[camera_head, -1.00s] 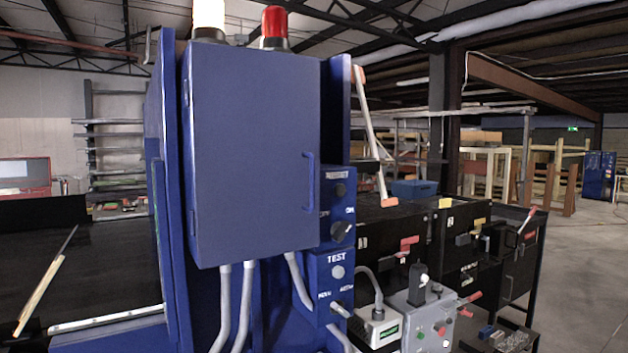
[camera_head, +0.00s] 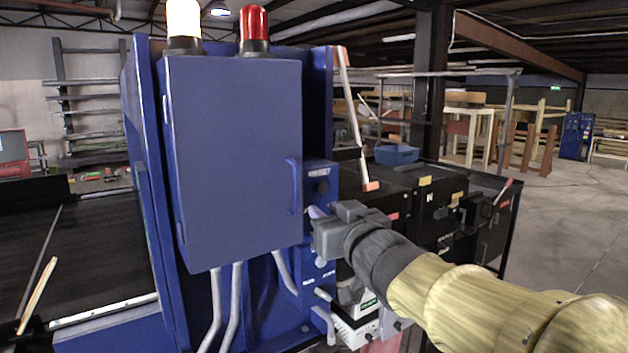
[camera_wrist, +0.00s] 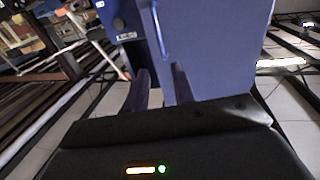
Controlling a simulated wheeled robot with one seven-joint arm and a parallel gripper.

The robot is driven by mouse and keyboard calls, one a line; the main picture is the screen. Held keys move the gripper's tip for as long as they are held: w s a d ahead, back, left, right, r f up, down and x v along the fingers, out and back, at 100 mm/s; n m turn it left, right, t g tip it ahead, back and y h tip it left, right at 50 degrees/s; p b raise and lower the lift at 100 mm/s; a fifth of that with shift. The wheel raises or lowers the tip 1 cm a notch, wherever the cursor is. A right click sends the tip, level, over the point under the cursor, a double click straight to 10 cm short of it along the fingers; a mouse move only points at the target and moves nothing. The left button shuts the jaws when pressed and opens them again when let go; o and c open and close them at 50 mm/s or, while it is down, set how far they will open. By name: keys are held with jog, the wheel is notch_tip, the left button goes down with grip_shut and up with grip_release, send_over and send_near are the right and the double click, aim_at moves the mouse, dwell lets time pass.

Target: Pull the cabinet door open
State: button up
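The blue cabinet door (camera_head: 235,150) is shut, flat on the front of its box. Its blue bar handle (camera_head: 293,186) stands upright near the door's right edge. In the wrist view the door (camera_wrist: 215,45) fills the upper right and the handle (camera_wrist: 160,32) lies beyond the fingertips. My gripper (camera_head: 315,214) is just right of and below the handle's lower end, apart from it. In the wrist view my gripper (camera_wrist: 161,84) shows two dark fingers spread apart with nothing between them.
A blue control panel (camera_head: 320,178) with a knob stands right of the door, partly behind my arm. Grey conduits (camera_head: 234,305) run down below the cabinet. A black conveyor belt (camera_head: 85,245) lies at left. Open floor (camera_head: 585,215) shows at right.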

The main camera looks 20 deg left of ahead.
jog(key=shift+f, duration=0.1)
jog(key=b, duration=0.1)
send_near(296, 187)
jog(key=p+x, duration=0.5)
jog(key=x, duration=0.4)
jog(key=shift+w+a, duration=0.25)
jog(key=shift+w+a+p, duration=0.25)
jog(key=shift+w+p, duration=0.1)
jog(key=shift+w, duration=0.05)
dwell(0.3)
grip_shut()
